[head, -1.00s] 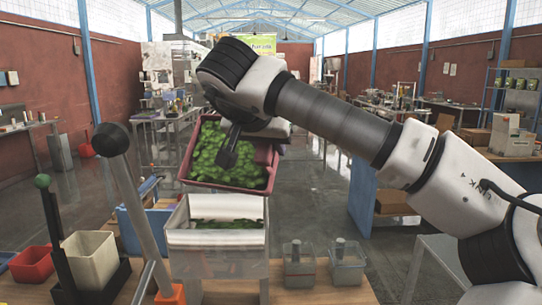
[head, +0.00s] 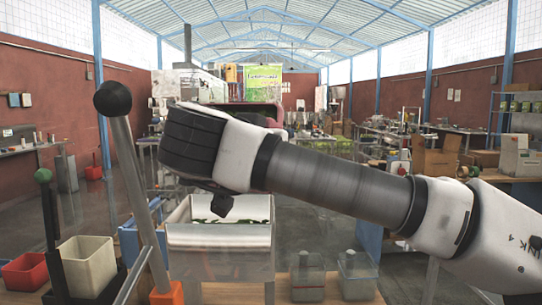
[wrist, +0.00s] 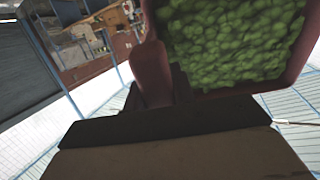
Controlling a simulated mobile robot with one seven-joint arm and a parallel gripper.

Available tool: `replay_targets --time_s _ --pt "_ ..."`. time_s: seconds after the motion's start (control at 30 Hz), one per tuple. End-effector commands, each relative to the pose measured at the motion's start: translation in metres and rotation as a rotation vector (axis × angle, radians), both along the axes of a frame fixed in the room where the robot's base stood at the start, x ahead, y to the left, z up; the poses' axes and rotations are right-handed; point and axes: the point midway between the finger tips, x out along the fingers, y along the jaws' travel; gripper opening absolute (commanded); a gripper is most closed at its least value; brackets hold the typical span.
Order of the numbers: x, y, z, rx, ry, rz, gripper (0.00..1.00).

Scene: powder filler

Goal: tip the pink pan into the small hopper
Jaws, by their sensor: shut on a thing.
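The pink pan (wrist: 152,72) fills the upper right of the wrist view, its handle side towards my gripper (wrist: 165,98). Green lumps (wrist: 235,42) still cover its inside. My gripper is shut on the pan at its handle; the fingertips are hard to make out. In the head view a pink part of the pan (head: 252,110) shows behind my wrist, above and beyond the hopper; the rest is hidden, so its exact tilt is unclear. The small hopper (head: 220,262) stands below, clear-walled with a white inner slope. Some green shows in its mouth (head: 240,226).
A grey lever with a black knob (head: 113,98) rises left of the hopper. A white bin (head: 88,265), a red bin (head: 25,272) and a green-knobbed lever (head: 44,175) are further left. Two small clear containers (head: 307,278) (head: 357,274) stand at right.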

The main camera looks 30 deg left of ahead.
Motion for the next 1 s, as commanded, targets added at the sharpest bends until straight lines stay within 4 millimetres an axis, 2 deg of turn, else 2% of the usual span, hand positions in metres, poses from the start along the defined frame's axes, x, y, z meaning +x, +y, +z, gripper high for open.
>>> replay_targets --time_s 0.1,0.4,1.0 --pt "-0.005 -0.001 -0.008 0.013 -0.062 0.001 0.00" --pt "-0.014 -0.003 -0.012 0.035 -0.164 0.000 0.00" --pt "-0.016 -0.003 -0.010 0.039 -0.187 0.000 0.00"
